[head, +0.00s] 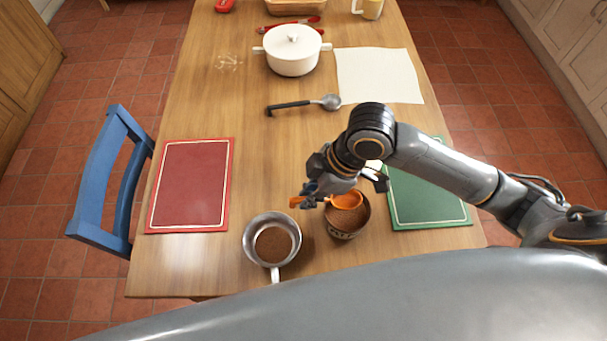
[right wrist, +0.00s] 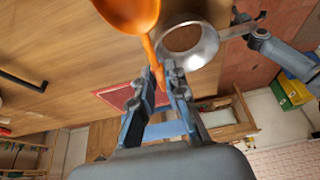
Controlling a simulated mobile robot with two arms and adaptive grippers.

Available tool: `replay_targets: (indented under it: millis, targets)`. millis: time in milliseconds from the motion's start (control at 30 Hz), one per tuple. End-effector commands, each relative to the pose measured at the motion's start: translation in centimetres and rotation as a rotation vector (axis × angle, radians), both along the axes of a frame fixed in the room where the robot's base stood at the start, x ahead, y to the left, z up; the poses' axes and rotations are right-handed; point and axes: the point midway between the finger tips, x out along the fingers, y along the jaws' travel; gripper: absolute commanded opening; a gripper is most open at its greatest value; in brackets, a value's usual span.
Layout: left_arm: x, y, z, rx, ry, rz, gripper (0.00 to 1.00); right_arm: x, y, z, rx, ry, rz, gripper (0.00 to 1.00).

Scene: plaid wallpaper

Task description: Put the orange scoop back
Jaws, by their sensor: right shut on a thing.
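The orange scoop (head: 346,201) is over the mouth of a bowl of brown grounds (head: 344,232). Its handle points left. My right gripper (head: 322,196) is shut on the handle. In the right wrist view, the scoop's orange head (right wrist: 128,12) is at the top, and its handle runs down between my right fingertips (right wrist: 163,75). Whether the head touches the grounds is unclear. In the right wrist view, part of my left gripper (right wrist: 250,30) shows by the saucepan handle; its grip is unclear.
A metal saucepan (head: 250,239) with brown grounds stands left of the bowl. A red board (head: 190,185) and green board (head: 430,200) flank them. A ladle (head: 305,103), white pot (head: 292,55) and pale cloth (head: 378,76) lie farther back. A blue chair (head: 110,185) stands at left.

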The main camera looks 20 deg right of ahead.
Motion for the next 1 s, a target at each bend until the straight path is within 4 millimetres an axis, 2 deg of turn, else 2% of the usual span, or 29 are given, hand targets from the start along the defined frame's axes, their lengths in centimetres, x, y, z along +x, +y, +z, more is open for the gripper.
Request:
replay_targets:
  millis: [133, 333, 467, 700, 1000]
  targets:
    - [-2.6, -1.6, 0.0, -0.017, 0.039, 0.0, 0.49, 1.5, 0.0, -0.6, -0.008, -0.001, -0.007, 0.0]
    - [-4.6, -2.6, 0.6, -0.029, 0.067, -0.004, 0.49, 6.0, 0.8, -2.5, -0.006, 0.001, -0.008, 0.0]
    - [-4.4, -2.4, 1.0, -0.027, 0.064, -0.004, 0.49, 8.8, 1.2, -3.8, -0.006, 0.001, -0.008, 0.0]
    - [-2.4, -1.5, 1.4, -0.017, 0.034, -0.001, 0.49, 12.0, 1.7, -8.0, -0.007, 0.002, -0.006, 0.0]
    - [-2.2, -1.4, 1.5, -0.016, 0.031, 0.002, 0.49, 13.6, 1.9, -10.0, -0.007, 0.001, -0.004, 0.0]
